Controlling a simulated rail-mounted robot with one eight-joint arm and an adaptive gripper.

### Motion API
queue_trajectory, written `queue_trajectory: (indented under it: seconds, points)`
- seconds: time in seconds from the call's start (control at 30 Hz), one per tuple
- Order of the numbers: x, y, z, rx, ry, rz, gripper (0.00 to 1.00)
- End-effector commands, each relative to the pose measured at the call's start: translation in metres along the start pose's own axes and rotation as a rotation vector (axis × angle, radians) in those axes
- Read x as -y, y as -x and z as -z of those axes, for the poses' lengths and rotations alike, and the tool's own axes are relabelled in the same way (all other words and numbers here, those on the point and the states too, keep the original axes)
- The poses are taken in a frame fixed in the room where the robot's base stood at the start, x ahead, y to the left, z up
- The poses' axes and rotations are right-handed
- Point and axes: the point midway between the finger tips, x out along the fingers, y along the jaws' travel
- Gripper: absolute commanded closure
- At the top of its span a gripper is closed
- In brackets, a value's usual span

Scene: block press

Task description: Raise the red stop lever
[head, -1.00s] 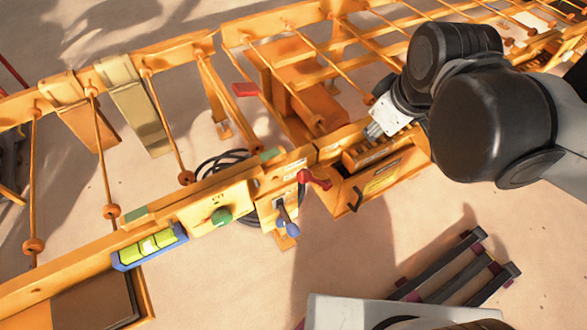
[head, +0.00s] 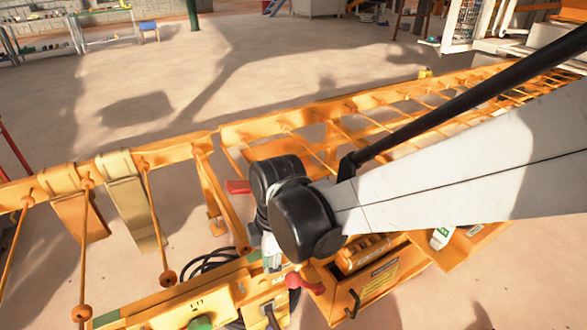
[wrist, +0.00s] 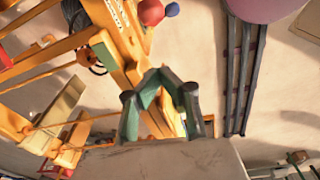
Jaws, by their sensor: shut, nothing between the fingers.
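The red stop lever (head: 306,283) sticks out to the right from the orange rail's control panel in the head view. A red knob (wrist: 151,12) shows at the top of the wrist view, beside a blue knob (wrist: 172,9). I cannot tell for sure whether that red knob is the stop lever. My gripper (head: 272,262) is close behind and left of the red lever in the head view, partly hidden by my wrist. In the wrist view my gripper (wrist: 160,74) is shut and empty, its tips together. I cannot tell whether it touches anything.
A green knob (head: 201,323) sits left of the lever. An orange box with a dark handle (head: 354,303) stands right of it. Black cables (head: 205,262) loop behind the rail. A red tab (head: 238,187) and thin cross rods lie beyond. Open floor (head: 120,60) lies farther back.

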Motion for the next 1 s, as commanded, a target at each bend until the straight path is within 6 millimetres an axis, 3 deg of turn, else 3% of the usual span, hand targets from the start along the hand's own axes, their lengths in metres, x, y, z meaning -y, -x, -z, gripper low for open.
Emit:
queue_trajectory:
  seconds: [0.57, 0.73, 1.0]
  points:
    - [-0.001, -0.011, 0.007, -0.001, 0.048, 0.015, 1.00]
    - [-0.001, -0.030, 0.006, -0.001, 0.048, 0.015, 1.00]
    - [0.000, -0.079, 0.007, -0.001, 0.048, 0.015, 1.00]
